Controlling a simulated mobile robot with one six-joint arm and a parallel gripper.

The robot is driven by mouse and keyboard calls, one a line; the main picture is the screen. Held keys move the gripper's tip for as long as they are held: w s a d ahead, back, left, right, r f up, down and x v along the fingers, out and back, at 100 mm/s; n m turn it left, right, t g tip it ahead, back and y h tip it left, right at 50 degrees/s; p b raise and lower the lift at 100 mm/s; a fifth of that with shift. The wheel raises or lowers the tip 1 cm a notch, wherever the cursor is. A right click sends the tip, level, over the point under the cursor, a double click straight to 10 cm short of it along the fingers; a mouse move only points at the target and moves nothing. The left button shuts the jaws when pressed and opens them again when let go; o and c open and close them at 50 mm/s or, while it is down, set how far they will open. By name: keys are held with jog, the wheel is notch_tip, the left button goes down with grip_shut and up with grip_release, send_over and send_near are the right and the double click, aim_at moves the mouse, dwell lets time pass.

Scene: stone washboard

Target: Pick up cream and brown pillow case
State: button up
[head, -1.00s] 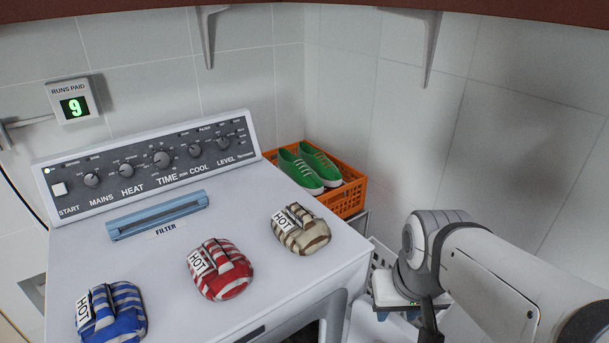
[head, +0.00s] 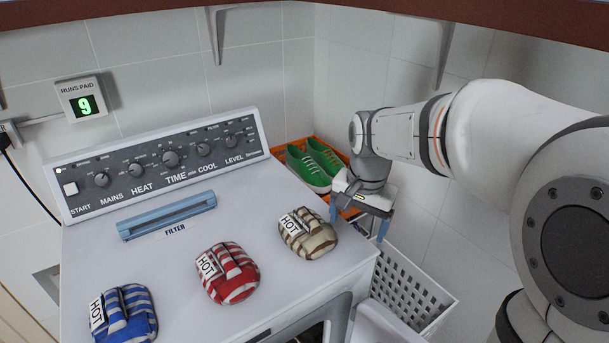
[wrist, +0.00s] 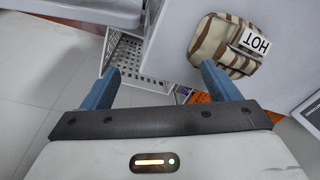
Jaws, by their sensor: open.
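The cream and brown pillow case (head: 318,240) is a folded, striped bundle with a white HOT tag. It lies on the white machine top near its right edge, and in the wrist view it shows at upper right (wrist: 211,42). My gripper (head: 358,219) is open and empty, its blue fingers apart, to the right of the pillow case in the head view. In the wrist view the pillow case is beyond the right fingertip, not between the fingers.
A red striped bundle (head: 238,285) and a blue striped bundle (head: 137,318) lie on the machine top (head: 190,260). Behind my gripper is an orange crate (head: 348,213) with green shoes (head: 308,169). A white perforated basket (head: 408,290) stands low at right.

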aim_at(307, 214)
jog(key=o, duration=0.4)
jog(key=w+a+m+p, duration=0.1)
jog(key=w+a, duration=0.2)
jog(key=w+a+m+p, duration=0.1)
jog(key=w+a+m, duration=0.1)
jog(key=w+a, duration=0.1)
jog(key=w+a+m+g+p, duration=0.1)
jog(key=w+a+m, duration=0.1)
jog(key=w, duration=0.3)
jog(key=shift+a+f, duration=0.25)
jog(key=shift+a, duration=0.35)
jog(key=shift+c, duration=0.2)
jog(key=shift+w+a+f, duration=0.15)
jog(key=shift+a+f, duration=0.1)
jog(key=shift+f, duration=0.35)
jog(key=shift+a+f+p, duration=0.15)
jog(key=shift+f+p, duration=0.3)
jog(key=shift+f, duration=1.3)
jog(key=shift+a+f+p, duration=0.15)
jog(key=shift+f+p, duration=0.3)
jog(key=shift+f, duration=1.3)
